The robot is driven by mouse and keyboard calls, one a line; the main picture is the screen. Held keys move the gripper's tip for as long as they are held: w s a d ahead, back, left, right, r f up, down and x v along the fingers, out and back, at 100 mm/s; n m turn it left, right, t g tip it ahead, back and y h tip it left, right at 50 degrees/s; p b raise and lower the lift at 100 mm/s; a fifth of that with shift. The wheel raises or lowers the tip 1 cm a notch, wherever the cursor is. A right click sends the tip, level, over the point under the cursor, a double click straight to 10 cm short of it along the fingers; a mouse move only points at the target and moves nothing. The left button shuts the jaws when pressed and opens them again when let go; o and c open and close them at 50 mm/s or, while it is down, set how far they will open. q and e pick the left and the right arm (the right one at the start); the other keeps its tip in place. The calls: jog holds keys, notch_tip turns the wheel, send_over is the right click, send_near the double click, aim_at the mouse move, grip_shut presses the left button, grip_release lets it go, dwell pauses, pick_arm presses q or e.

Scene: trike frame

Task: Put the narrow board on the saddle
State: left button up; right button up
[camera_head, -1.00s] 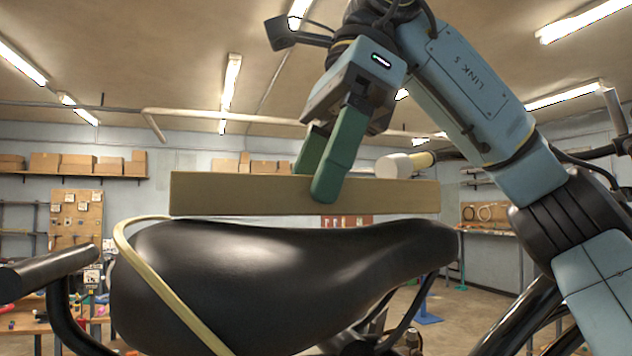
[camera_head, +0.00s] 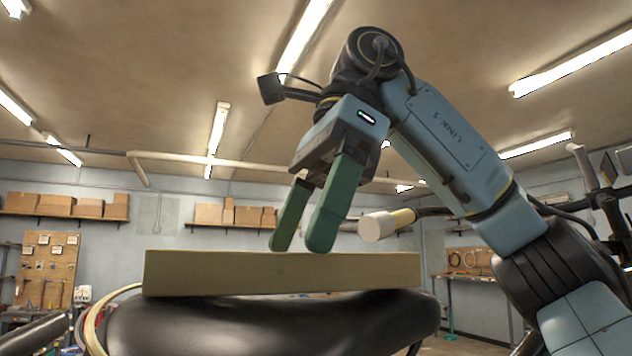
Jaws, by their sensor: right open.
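The narrow board (camera_head: 240,276) is a long, pale yellow-brown plank. It lies lengthwise across the top of the black saddle (camera_head: 270,322), its left end sitting over the saddle's wide part. It appears to rest on the saddle, though a thin gap or shadow shows under part of its lower edge. My right gripper (camera_head: 296,248) is above the board with its green fingers spread apart and empty, the fingertips just over or behind the board's top edge. My left gripper is not in view.
A pale yellow tube (camera_head: 98,318) curves around the saddle's left end. A handlebar with a light grip (camera_head: 386,225) stands behind the board at right. Shelves with cardboard boxes (camera_head: 232,213) line the far wall. The space above the board's left half is clear.

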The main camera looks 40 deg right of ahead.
jog(key=p+v, duration=0.2)
jog(key=v, duration=0.2)
jog(key=shift+a, duration=0.1)
jog(key=shift+s, duration=0.1)
jog(key=shift+v, duration=0.9)
